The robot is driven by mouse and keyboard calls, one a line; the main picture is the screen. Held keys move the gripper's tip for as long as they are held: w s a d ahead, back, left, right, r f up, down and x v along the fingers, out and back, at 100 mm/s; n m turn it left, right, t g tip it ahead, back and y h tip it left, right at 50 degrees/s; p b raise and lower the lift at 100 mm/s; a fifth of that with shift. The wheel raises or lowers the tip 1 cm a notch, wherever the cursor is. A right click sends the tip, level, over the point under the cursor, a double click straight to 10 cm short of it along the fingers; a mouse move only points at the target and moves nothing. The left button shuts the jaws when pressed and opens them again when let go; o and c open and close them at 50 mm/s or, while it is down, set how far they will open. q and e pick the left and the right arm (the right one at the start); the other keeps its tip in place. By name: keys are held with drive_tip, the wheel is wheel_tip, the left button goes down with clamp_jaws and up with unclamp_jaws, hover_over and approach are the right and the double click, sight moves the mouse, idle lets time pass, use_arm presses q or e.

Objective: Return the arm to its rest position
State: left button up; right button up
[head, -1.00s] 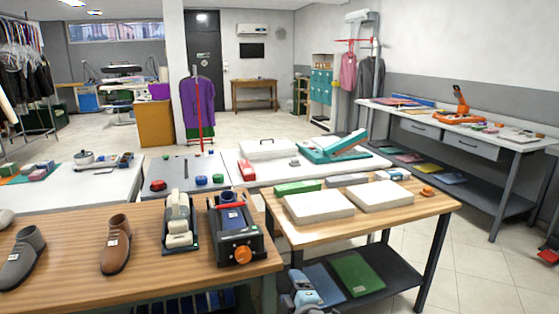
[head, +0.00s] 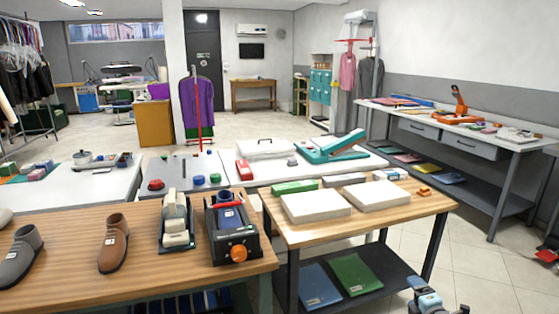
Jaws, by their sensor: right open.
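My right gripper (head: 420,286) shows at the bottom edge of the head view, right of the middle. It is open, and I see nothing in it. It is beside the right end of the lower shelf of the wooden table (head: 443,203), over the tiled floor. Most of my right arm is below the picture. My left gripper is out of view.
Two white blocks (head: 316,207) lie on the wooden table. A blue folder (head: 319,287) and a green folder (head: 357,275) lie on its dark lower shelf (head: 384,266). A long side bench (head: 528,142) stands at the right. Tiled floor (head: 475,268) between them is clear.

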drive_tip(key=s+a+f+m+g, duration=0.1)
drive_tip(key=s+a+f+m, duration=0.15)
drive_tip(key=s, duration=0.45)
drive_tip(key=s+a+f+m+g, duration=0.1)
drive_tip(key=s+f+m, duration=0.1)
drive_tip(key=s+f, duration=0.35)
drive_tip(key=s+a+f+m+g, duration=0.1)
drive_tip(key=s+f+m, duration=0.15)
drive_tip(key=s, duration=0.55)
drive_tip(key=s+a+r+m+g+y, duration=0.1)
drive_tip(key=s+a+m+g, duration=0.15)
drive_tip(key=s, duration=0.75)
drive_tip(key=s+a+m+g+y, duration=0.1)
drive_tip(key=s+m, duration=0.3)
drive_tip(key=s, duration=0.5)
drive_tip(key=a+r+m+t, duration=0.1)
drive_tip(key=a+m, duration=0.4)
drive_tip(key=a, duration=0.7)
use_arm(q)
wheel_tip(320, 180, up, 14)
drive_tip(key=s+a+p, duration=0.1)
drive_tip(key=p, duration=1.7)
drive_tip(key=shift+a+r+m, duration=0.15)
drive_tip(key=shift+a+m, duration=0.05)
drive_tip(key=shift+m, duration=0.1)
use_arm(e)
wheel_tip(320, 180, up, 15)
drive_tip(key=shift+d+n, duration=0.4)
drive_tip(key=shift+n, duration=0.05)
